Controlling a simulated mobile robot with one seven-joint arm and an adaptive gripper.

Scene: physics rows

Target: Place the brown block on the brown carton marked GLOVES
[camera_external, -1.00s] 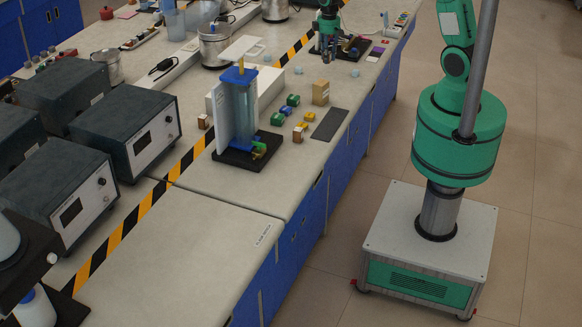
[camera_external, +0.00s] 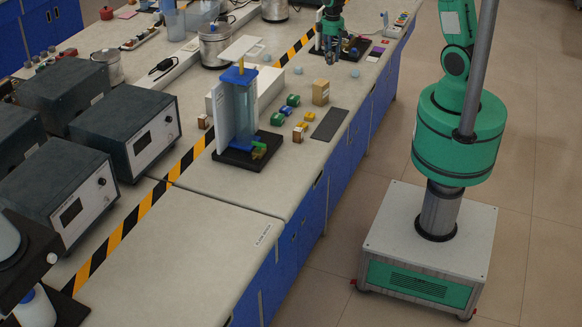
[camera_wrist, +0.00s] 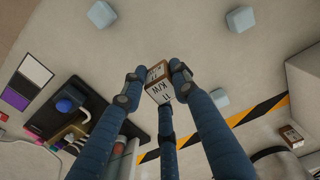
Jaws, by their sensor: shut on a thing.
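My gripper (camera_wrist: 156,83) has three blue-grey fingers and is shut on a small brown block (camera_wrist: 159,92) with a white lettered face. The fingertips hold it from the sides in the wrist view, with the counter below. In the external view my gripper (camera_external: 331,52) is at the far part of the counter; the block cannot be made out there. A brown carton (camera_external: 320,93) stands nearer on the counter, beside a dark flat mat. Its marking is too small to read. My gripper is beyond the carton, apart from it.
A dark tray with mixed items (camera_wrist: 78,115) lies left of my fingers in the wrist view. Pale blue cubes (camera_wrist: 239,19) lie around. Green, blue and yellow pieces (camera_external: 293,101) and a tall blue-framed stand (camera_external: 239,110) are near the carton. The near counter is clear.

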